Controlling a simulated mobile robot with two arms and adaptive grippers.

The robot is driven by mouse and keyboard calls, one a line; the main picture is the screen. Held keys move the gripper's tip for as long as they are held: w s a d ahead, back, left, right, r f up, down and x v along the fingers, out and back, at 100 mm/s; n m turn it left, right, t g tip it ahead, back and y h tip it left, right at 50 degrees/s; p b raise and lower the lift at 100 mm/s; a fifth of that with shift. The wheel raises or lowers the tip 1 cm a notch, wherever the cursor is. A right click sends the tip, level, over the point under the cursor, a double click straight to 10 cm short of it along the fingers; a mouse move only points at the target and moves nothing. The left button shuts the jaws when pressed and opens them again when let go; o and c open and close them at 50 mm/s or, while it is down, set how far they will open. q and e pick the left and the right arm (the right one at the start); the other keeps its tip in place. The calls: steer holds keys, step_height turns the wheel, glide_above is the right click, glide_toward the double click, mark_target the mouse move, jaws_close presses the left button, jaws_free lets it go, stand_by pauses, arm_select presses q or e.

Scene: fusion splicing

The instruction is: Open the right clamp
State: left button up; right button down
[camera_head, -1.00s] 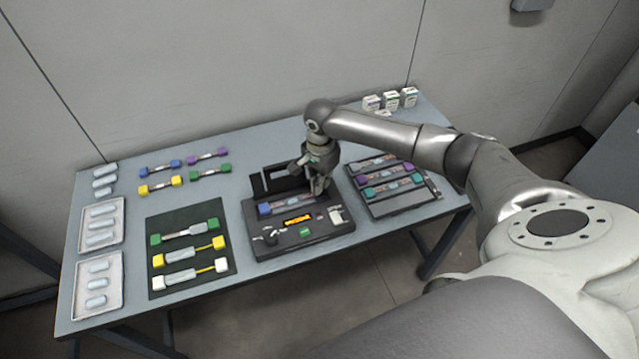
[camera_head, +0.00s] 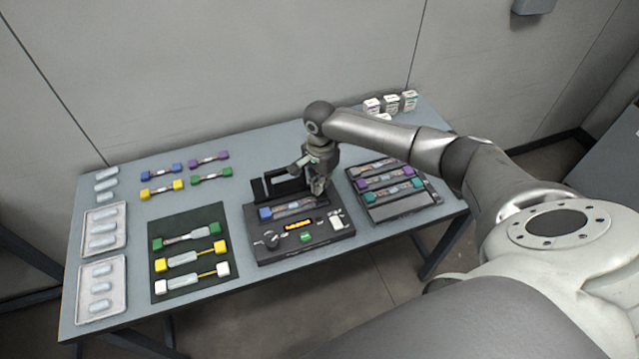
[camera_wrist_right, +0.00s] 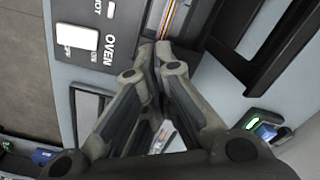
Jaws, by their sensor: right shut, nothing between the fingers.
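The dark splicer (camera_head: 325,238) stands on the table with a raised frame-like lid at its back. A piece with a blue end (camera_head: 265,212) lies in its groove. My right gripper (camera_head: 318,190) is over the right end of that groove, pointing down. In the right wrist view its fingertips (camera_wrist_right: 156,52) are together with nothing between them, close to the groove and its thin coloured lines (camera_wrist_right: 172,20). I cannot make out the right clamp or its state; the gripper covers that area. My left gripper is not in view.
A white switch (camera_head: 337,220) marked OVEN in the wrist view is on the splicer's right. A dark tray (camera_head: 405,203) holding coloured-ended pieces is to the right. A dark mat (camera_head: 190,284) with several pieces lies left. Small boxes (camera_head: 391,104) stand behind.

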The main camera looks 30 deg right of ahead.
steer(key=shift+r, duration=0.1)
steer(key=shift+w+r+p, duration=0.4)
steer(key=shift+r+p, duration=0.25)
steer(key=shift+p, duration=0.1)
steer(key=r+p, duration=0.1)
steer(key=w+r+p, duration=0.1)
steer(key=r, duration=0.1)
steer(key=shift+d, duration=0.15)
steer(key=r+p, duration=0.1)
steer(key=w+r+p, duration=0.1)
steer(key=r+p, duration=0.2)
steer(key=r, duration=0.1)
steer(key=shift+w+d, duration=0.2)
steer(key=shift+w, duration=0.2)
stand_by(0.7)
